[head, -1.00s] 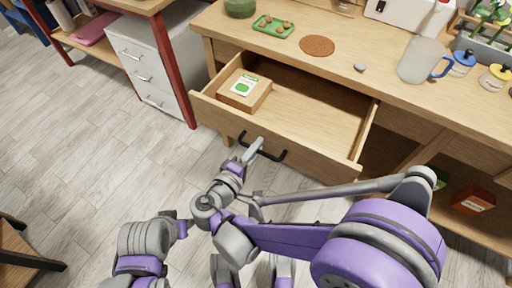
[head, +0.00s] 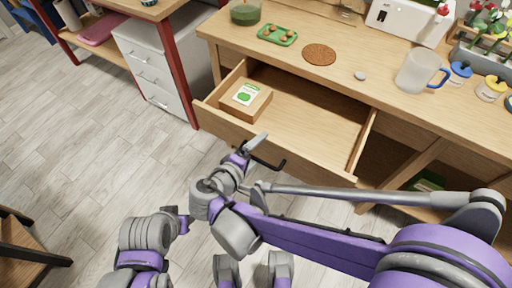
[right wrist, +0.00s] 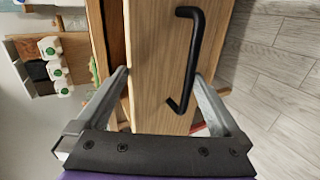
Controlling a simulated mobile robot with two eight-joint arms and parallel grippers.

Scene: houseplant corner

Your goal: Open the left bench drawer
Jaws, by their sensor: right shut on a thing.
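The left bench drawer (head: 222,121) is pulled well out of the wooden bench, so its inside shows in the head view. Its black handle (head: 276,164) is on the front panel; it also shows between my fingers in the right wrist view (right wrist: 190,60). My right gripper (head: 257,146) is at this handle, shut on it, with a finger to either side. The exact contact is hard to see. A brown box with a green-marked white label (head: 259,104) lies in the drawer's left part. My left gripper cannot be made out in the head view.
On the bench top (head: 375,99) are a green tray (head: 278,35), a brown round mat (head: 319,55), a grey stone (head: 360,76) and a clear mug (head: 416,74). A white drawer cabinet (head: 160,65) stands to the left. The floor (head: 75,160) before it is clear.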

